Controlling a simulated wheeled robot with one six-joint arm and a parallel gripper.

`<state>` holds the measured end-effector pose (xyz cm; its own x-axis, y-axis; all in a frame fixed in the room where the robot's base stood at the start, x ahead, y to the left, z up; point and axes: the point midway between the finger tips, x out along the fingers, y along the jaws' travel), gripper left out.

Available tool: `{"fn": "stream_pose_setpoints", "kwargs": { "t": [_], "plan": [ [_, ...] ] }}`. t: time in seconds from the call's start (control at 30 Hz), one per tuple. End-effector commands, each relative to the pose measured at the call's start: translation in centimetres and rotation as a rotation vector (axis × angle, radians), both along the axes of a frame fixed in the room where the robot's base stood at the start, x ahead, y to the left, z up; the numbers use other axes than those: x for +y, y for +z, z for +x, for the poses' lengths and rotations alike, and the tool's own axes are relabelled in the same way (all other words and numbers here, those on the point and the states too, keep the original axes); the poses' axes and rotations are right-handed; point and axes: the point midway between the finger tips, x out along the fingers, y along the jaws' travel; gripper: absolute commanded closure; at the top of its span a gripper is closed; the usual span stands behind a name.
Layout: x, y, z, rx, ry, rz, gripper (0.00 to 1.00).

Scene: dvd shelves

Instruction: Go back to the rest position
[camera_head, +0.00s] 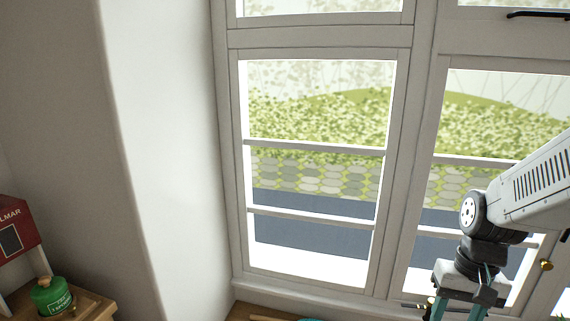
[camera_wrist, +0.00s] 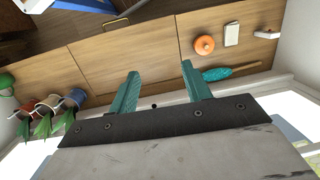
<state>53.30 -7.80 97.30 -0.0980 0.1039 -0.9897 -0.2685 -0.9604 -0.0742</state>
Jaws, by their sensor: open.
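My gripper (camera_wrist: 159,82) shows in the wrist view with its two teal fingers spread apart and nothing between them. Beyond the fingers lies a wooden surface (camera_wrist: 108,62), and the fingers appear clear of the objects on it. In the head view my gripper (camera_head: 455,309) is at the lower right, in front of the window, pointing down, its fingertips cut off by the bottom edge.
A window (camera_head: 320,150) with a white frame fills the head view's middle. A green canister (camera_head: 50,298) and a red-roofed box (camera_head: 14,232) stand lower left. The wrist view shows an orange round object (camera_wrist: 204,45), a teal tool (camera_wrist: 218,74) and several potted plants (camera_wrist: 45,122).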

Motion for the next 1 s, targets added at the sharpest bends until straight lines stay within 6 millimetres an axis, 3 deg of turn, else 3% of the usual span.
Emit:
{"fn": "stream_pose_setpoints", "kwargs": {
  "t": [0.03, 0.2, 0.4, 0.63, 1.0],
  "plan": [
    [0.7, 1.8, -1.4, 0.002, 0.031, -0.008, 0.52],
    [2.3, 6.3, -6.4, 0.019, 0.12, -0.04, 0.52],
    [3.5, 10.1, -10.2, -0.076, 0.203, -0.091, 0.52],
    [4.5, 12.4, -11.2, -0.21, 0.248, -0.11, 0.52],
    [4.7, 12.6, -11.3, -0.227, 0.258, -0.111, 0.52]
  ]
}}
